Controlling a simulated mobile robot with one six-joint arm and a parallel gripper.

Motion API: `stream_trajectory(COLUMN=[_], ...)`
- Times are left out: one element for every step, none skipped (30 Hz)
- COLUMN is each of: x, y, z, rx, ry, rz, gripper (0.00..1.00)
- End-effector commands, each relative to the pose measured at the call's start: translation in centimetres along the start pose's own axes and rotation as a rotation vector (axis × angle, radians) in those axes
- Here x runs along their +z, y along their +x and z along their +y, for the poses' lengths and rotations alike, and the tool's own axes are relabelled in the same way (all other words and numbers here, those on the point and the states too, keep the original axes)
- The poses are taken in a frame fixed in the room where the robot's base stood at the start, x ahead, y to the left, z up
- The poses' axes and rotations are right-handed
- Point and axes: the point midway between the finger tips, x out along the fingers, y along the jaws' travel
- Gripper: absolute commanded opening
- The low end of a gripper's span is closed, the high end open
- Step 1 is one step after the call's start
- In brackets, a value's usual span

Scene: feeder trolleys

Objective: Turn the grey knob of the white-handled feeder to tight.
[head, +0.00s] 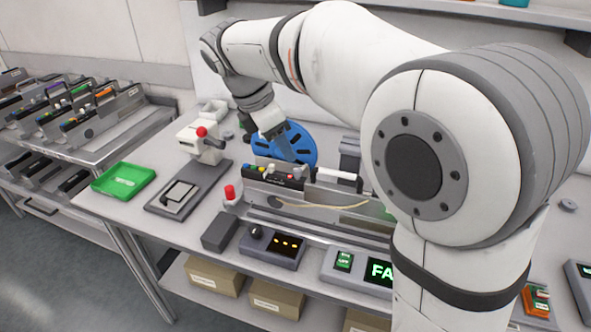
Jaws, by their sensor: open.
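The white-handled feeder is a slim dark and grey unit (283,179) held in a fixture on the bench, in the middle of the head view. Its white handle (336,174) points right, and small coloured parts run along its top left. The grey knob is too small to tell apart here. Whether a finger touches the feeder cannot be told. My arm hides the feeder's right end.
A red-knobbed white press (203,144) and a green tray (123,181) stand left on the bench. A red button (231,192) and a panel with orange lights (272,246) are near the fixture. Trolleys with several feeders (90,112) stand far left. A pale strip (320,205) lies before the feeder.

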Motion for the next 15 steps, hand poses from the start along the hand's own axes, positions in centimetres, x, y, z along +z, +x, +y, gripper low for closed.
stream_trajectory(x=[0.0,0.0,0.0,0.0,0.0,0.0,0.0,0.0,0.0,0.0,0.0,0.0,0.1,0.1,0.1], y=[0.7,1.1,1.8,2.3,2.8,3.5,4.0,4.4,5.0,5.4,5.8,6.2,6.4,6.6,6.9], z=[0.0,0.0,-0.1,-0.1,-0.1,-0.1,-0.1,-0.1,-0.1,-0.1,-0.1,-0.1,-0.1,-0.1,-0.1], rx=[-0.002,-0.002,-0.003,-0.003,-0.003,-0.003,-0.003,-0.003,-0.002,-0.002,-0.002,-0.001,-0.001,-0.001,-0.001], ry=[-0.002,-0.001,-0.001,0.0,0.001,0.001,0.001,0.001,0.0,0.001,0.001,0.001,0.002,0.002,0.002], rz=[-0.001,-0.001,-0.001,0.0,0.0,0.0,0.0,0.0,0.0,0.0,0.0,0.0,0.0,0.0,0.0], gripper=[0.41,0.41,0.41,0.41,0.41,0.41,0.41,0.41,0.41,0.41,0.41,0.41,0.41,0.41,0.41])
